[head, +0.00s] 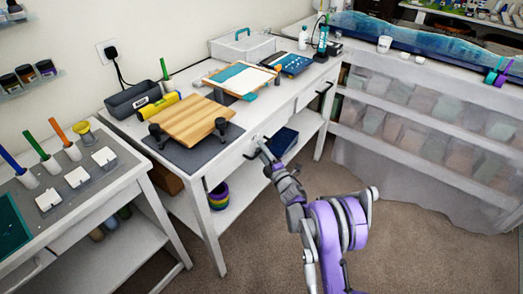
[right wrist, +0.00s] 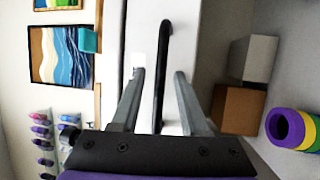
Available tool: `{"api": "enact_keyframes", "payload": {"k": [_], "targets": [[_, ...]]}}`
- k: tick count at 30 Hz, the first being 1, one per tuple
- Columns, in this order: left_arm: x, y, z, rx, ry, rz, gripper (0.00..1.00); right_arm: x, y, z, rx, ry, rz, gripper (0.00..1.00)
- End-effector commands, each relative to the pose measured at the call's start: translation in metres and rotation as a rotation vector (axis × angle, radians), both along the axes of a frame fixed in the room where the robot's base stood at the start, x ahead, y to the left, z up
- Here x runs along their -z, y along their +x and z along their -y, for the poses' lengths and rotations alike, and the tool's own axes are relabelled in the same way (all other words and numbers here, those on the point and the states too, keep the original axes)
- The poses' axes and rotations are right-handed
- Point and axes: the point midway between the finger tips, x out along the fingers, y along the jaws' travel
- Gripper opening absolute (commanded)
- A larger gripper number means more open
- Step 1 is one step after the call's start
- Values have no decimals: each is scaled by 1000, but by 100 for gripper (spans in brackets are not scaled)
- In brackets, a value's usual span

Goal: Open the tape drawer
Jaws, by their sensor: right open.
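A white drawer front with a black bar handle is under the middle table's top. In the right wrist view the black handle (right wrist: 162,75) runs between the two fingers of my right gripper (right wrist: 160,74). The fingers stand apart, one on each side of the handle, and I see no grip on it. A small pale label (right wrist: 138,60) sits on the drawer front (right wrist: 185,35); its text is unreadable. In the head view my right gripper (head: 261,142) is at this drawer front, which looks shut. My left gripper is out of view.
A wooden board (head: 190,122) stands on clamps on the table above. A second handle (head: 324,88) is farther right on the table front. Striped rolls (head: 218,195) and a dark blue box (head: 284,141) are on the lower shelf. Carpet (head: 270,235) is clear in front.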

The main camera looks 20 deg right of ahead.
Motion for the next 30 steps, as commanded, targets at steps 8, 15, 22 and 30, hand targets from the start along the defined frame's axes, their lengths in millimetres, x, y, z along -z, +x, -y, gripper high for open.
{"api": "enact_keyframes", "payload": {"k": [8, 15, 22, 30], "targets": [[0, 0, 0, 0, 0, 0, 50, 0, 0, 0, 0, 0, 0, 23], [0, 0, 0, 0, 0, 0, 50, 0, 0, 0, 0, 0, 0, 0], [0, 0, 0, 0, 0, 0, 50, 0, 0, 0, 0, 0, 0, 0], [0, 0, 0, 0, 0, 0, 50, 0, 0, 0, 0, 0, 0, 0]]}}
